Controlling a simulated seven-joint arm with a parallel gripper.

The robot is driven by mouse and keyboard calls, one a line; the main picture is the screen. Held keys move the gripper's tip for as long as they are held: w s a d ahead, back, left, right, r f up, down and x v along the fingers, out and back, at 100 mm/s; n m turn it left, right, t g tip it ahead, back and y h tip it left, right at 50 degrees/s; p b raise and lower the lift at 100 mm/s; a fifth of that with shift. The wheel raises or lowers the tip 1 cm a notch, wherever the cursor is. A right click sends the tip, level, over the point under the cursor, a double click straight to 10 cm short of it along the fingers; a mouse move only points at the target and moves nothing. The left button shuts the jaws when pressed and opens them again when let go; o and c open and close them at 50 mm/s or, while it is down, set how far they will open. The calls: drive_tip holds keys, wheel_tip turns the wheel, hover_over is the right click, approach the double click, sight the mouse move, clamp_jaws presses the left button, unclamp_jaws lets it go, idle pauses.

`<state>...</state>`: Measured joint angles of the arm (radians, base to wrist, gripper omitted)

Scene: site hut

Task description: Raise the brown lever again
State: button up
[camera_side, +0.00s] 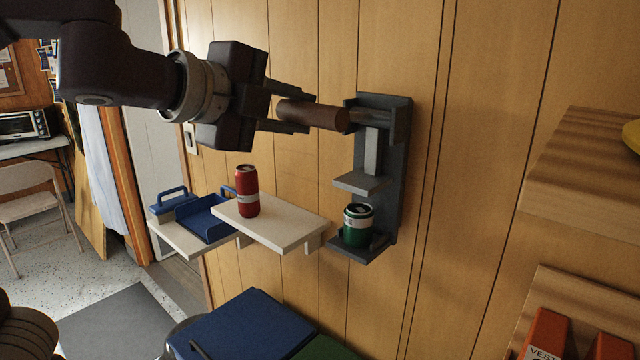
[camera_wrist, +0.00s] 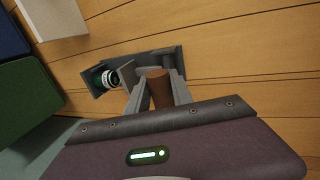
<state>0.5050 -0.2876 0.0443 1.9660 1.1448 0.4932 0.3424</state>
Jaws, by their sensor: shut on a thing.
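The brown lever (camera_side: 312,114) is a thick round handle on a grey shaft. It sticks out from the top of a dark grey can crusher (camera_side: 396,170) on the wooden wall. It stands about level, near the crusher's top. My gripper (camera_side: 290,113) is shut on the lever, with one finger on each side. The wrist view shows the lever (camera_wrist: 160,88) between the fingers. A grey press plate (camera_side: 362,182) hangs below the lever. A green can (camera_side: 357,225) stands upright on the crusher's lower ledge, with a gap under the plate.
A white shelf (camera_side: 285,232) left of the crusher holds an upright red can (camera_side: 247,192). A blue tray (camera_side: 207,220) sits on another shelf farther left. A blue bin (camera_side: 245,325) stands below. A wooden shelf (camera_side: 590,170) juts in at right.

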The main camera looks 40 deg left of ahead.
drive_tip(key=shift+w+r, duration=0.1)
drive_tip(key=shift+r, duration=0.45)
drive_tip(key=w+r, duration=0.3)
drive_tip(key=r, duration=0.3)
drive_tip(key=shift+w+r, duration=0.35)
